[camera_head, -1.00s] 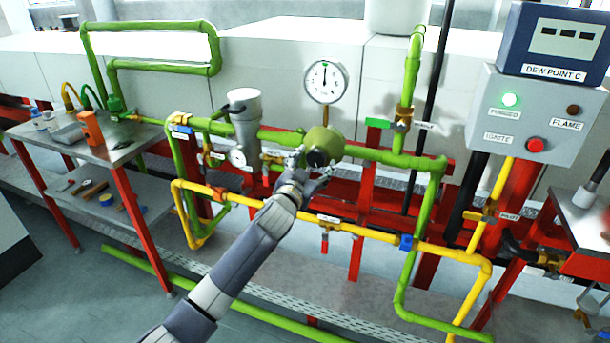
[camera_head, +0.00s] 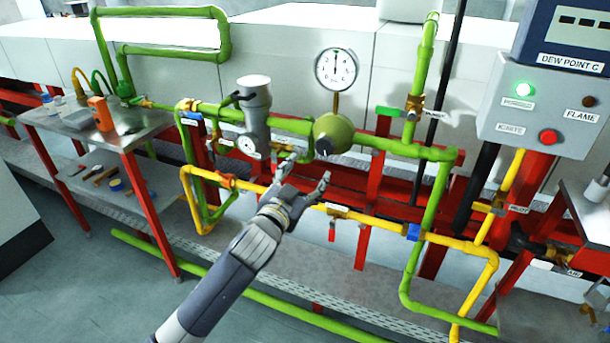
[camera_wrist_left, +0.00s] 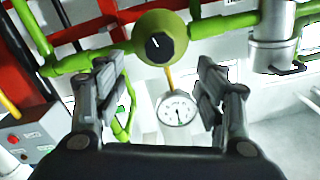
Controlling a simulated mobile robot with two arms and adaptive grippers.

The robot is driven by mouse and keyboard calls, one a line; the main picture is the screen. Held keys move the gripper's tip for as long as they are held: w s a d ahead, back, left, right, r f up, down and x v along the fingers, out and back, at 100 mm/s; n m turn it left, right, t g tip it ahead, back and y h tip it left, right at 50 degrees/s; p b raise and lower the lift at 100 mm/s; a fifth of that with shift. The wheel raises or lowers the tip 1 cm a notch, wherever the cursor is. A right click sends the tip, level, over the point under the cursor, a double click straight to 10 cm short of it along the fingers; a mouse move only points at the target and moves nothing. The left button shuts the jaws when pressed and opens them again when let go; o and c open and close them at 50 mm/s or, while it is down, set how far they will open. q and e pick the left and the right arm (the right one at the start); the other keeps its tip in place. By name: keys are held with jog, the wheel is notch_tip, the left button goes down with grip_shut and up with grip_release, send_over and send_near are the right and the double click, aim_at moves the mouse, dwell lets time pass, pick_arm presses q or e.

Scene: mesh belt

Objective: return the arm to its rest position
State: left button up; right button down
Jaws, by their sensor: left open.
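My left gripper (camera_head: 306,178) is open and empty in the head view. It is just below and in front of the round green regulator (camera_head: 334,134), apart from it. In the left wrist view my left gripper (camera_wrist_left: 164,88) shows its two fingers spread wide, with the regulator (camera_wrist_left: 161,38) beyond them and its black knob facing me. The round gauge (camera_head: 336,69) stands above the regulator. It also shows between the fingers in the left wrist view (camera_wrist_left: 176,108). My right gripper is not in view.
Green pipes and a yellow pipe (camera_head: 371,231) run close around the gripper on a red frame. A grey filter housing (camera_head: 254,112) stands left of the regulator. A control box (camera_head: 548,105) is at the right, and a metal side table (camera_head: 75,132) is at the left. Open floor lies at the lower left.

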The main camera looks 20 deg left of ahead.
pick_arm(q)
jog(key=s+a+f+g, duration=0.1)
jog(key=s+f+g, duration=0.1)
jog(key=f, duration=1)
jog(key=s+a+f+g, duration=0.1)
jog(key=f+g, duration=0.2)
jog(key=f, duration=1)
jog(key=s+f+n+g, duration=0.1)
jog(key=s+f+g, duration=0.1)
jog(key=s+f, duration=0.45)
jog(key=s+f+g, duration=0.1)
jog(key=s+f, duration=0.2)
jog(key=f, duration=0.7)
jog(key=s+f+g, duration=0.5)
jog(key=s+f, duration=1.2)
jog(key=s, duration=0.2)
jog(key=s+d+f+g, duration=0.1)
jog(key=s+f, duration=0.3)
jog(key=s, duration=0.8)
jog(key=s+f+g, duration=0.3)
jog(key=s+f, duration=0.1)
jog(key=s, duration=0.9)
jog(key=shift+s+d+n+y, duration=0.15)
jog(key=shift+d+n+y, duration=0.15)
jog(key=shift+d, duration=0.1)
